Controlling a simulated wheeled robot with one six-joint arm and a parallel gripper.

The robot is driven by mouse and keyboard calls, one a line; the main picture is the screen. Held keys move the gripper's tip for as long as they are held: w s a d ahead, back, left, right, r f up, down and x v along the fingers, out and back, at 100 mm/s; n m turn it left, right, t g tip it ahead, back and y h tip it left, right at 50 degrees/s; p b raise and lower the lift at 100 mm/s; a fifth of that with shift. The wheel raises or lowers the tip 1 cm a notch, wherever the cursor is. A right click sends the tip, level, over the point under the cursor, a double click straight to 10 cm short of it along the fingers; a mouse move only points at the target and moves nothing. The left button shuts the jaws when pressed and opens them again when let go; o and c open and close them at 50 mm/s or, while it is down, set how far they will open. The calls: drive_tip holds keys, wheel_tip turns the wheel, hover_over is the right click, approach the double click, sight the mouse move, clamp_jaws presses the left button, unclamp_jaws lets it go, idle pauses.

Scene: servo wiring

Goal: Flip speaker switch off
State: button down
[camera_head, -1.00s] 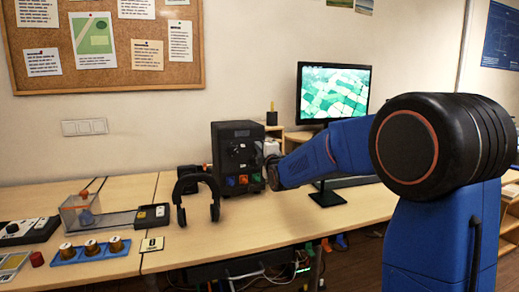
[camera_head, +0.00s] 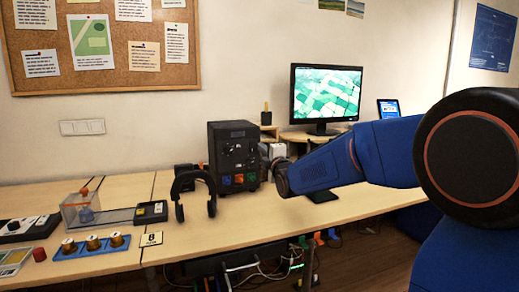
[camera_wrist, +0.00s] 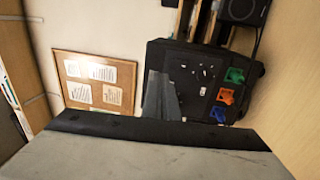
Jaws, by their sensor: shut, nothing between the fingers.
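A black box (camera_head: 224,160) with a dark front panel stands on the desk, with coloured sockets along its lower front. In the wrist view the box (camera_wrist: 184,58) appears turned sideways, with small pale marks and green, orange and blue sockets (camera_wrist: 227,96). I cannot make out which mark is the speaker switch. My gripper (camera_head: 272,168) is at the right side of the box in the head view. Its grey fingers (camera_wrist: 160,94) overlap the panel's edge in the wrist view and look shut and empty. I cannot tell whether they touch the box.
Black headphones (camera_head: 193,182) stand left of the box. A clear container (camera_head: 82,208), a row of knobs (camera_head: 94,243) and a card marked 8 (camera_head: 151,239) are further left. A monitor (camera_head: 326,92) stands behind my arm. A dark speaker-like box (camera_wrist: 243,8) shows in the wrist view.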

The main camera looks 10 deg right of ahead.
drive_tip(key=s, duration=0.3)
drive_tip(key=shift+d+r, duration=0.2)
drive_tip(key=shift+s, duration=0.1)
drive_tip(key=s+d+f+m+g, duration=0.1)
drive_tip(key=s+f+m+g, duration=0.4)
drive_tip(key=s, duration=1)
drive_tip(key=s+d+f+m+g+h, duration=0.1)
drive_tip(key=s+f+m+g, duration=0.3)
drive_tip(key=s, duration=1.2)
drive_tip(key=s+d+f+m+g, duration=0.2)
drive_tip(key=s+f+m+g, duration=0.3)
drive_tip(key=s+f+m, duration=0.5)
drive_tip(key=s+f, duration=0.4)
drive_tip(key=s, duration=0.2)
drive_tip(key=shift+d+f+g+h, duration=0.3)
drive_tip(key=shift+f, duration=0.05)
